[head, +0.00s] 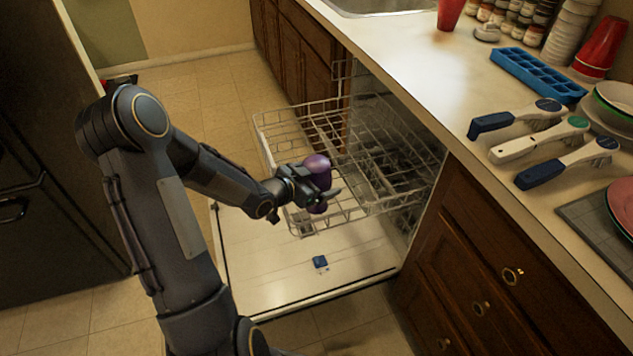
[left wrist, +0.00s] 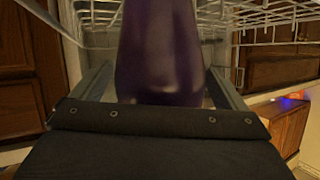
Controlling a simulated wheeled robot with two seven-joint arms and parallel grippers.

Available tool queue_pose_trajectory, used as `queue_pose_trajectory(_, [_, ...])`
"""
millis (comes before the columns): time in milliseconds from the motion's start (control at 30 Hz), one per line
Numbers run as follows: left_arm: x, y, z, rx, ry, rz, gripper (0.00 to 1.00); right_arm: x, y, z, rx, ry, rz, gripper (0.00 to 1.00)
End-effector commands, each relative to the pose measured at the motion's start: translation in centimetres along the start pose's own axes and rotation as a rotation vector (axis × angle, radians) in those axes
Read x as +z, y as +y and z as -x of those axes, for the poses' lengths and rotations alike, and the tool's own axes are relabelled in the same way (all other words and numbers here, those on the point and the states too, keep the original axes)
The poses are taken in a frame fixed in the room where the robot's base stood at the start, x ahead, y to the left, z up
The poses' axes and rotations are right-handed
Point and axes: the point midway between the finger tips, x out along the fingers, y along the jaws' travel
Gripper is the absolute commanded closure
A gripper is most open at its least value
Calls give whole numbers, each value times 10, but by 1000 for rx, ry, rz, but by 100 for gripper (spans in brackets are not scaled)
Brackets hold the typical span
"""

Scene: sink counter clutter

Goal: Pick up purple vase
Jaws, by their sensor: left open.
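The purple vase (head: 317,172) stands at the upper dishwasher rack in the head view. My left gripper (head: 322,196) is at the vase, with its fingers around the vase's lower part. In the left wrist view the vase (left wrist: 160,50) fills the middle, between the two open fingers (left wrist: 165,88). The jaws are open, and I cannot tell whether either finger touches the vase. The vase's lower part is partly hidden by the gripper. My right gripper is in neither view.
The dishwasher rack (head: 283,128) is pulled out above the open dishwasher door (head: 270,270). The counter (head: 410,65) at right holds several brushes, a blue ice tray (head: 538,75), cups and bowls. Wooden drawers (head: 480,275) stand right of the dishwasher.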

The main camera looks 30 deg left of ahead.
Motion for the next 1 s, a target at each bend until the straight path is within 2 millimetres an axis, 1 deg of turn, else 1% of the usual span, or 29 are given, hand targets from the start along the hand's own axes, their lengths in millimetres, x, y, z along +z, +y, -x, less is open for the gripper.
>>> queue_pose_trajectory(100, [0, 0, 0, 0, 0, 0, 7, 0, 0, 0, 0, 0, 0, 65])
queue_pose_trajectory(533, [0, 0, 1, 0, 0, 0, 63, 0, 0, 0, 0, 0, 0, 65])
queue_pose_trajectory(567, [-1, 0, 1, -1, 2, 0, 65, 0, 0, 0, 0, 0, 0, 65])
queue_pose_trajectory(833, [-3, -1, 2, -1, 3, -1, 65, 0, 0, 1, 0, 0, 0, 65])
queue_pose_trajectory(1000, [-16, -2, 6, -1, 5, -3, 65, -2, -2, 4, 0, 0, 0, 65])
